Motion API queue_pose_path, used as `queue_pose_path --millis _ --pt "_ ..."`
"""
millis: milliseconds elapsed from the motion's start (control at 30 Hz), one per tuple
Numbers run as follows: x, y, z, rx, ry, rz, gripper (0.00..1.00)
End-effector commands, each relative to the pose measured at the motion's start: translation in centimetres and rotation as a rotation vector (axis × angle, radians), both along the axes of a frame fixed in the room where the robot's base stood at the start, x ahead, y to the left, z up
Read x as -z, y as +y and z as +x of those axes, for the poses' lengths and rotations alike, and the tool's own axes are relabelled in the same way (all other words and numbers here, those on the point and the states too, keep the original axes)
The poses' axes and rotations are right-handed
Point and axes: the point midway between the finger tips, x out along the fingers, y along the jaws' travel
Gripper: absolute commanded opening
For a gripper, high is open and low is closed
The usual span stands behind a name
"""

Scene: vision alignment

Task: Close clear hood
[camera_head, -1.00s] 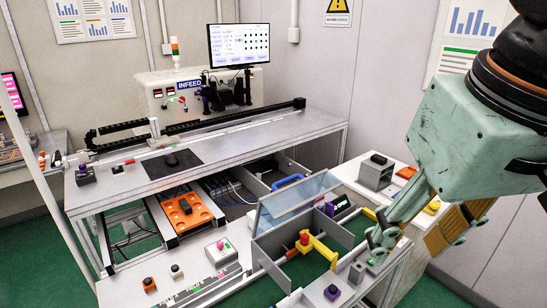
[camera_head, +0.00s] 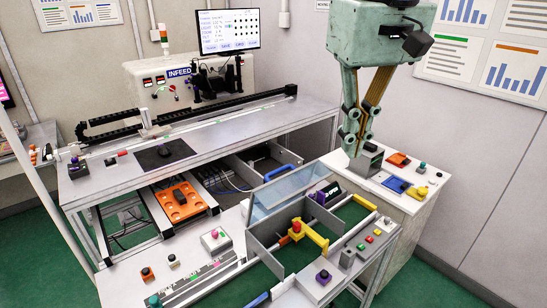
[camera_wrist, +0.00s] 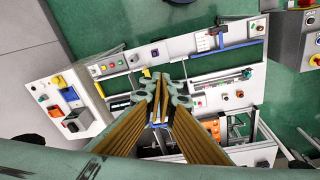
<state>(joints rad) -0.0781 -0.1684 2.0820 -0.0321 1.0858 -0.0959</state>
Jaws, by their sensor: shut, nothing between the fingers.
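The clear hood (camera_head: 285,190) is a see-through panel with a pale frame at the back of the grey-walled box (camera_head: 262,258). It stands raised and tilted, and the box's top is uncovered. The box has a green floor, and a yellow handle (camera_head: 314,237) with a red knob stands at it. My gripper (camera_head: 353,150) points down behind and right of the hood, apart from it, with its fingers together and empty. The fingertips also show in the wrist view (camera_wrist: 160,88); I cannot make out the hood clearly there.
A white side cabinet (camera_head: 395,205) with coloured buttons and a grey block stands below and right of my gripper. A blue handle (camera_head: 279,172) lies behind the hood. The higher bench (camera_head: 240,120) with a monitor is at the back left. Green floor is free at the front right.

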Motion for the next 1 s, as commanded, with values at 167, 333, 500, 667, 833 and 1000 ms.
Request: queue_pose_path --millis 167,333,500,667,833,1000 --pt "-0.8 0.6 3.1 -0.025 0.029 -0.008 0.00" --pt "-1.2 1.3 5.9 -0.048 0.055 -0.015 0.00" --pt "-1.5 2.0 8.7 -0.072 0.081 -0.024 0.00" --pt "-1.6 2.6 11.3 -0.093 0.106 -0.031 0.00" --pt "-1.5 3.4 14.0 -0.117 0.133 -0.039 0.00" --pt "-1.2 4.3 16.7 -0.141 0.159 -0.048 0.00"
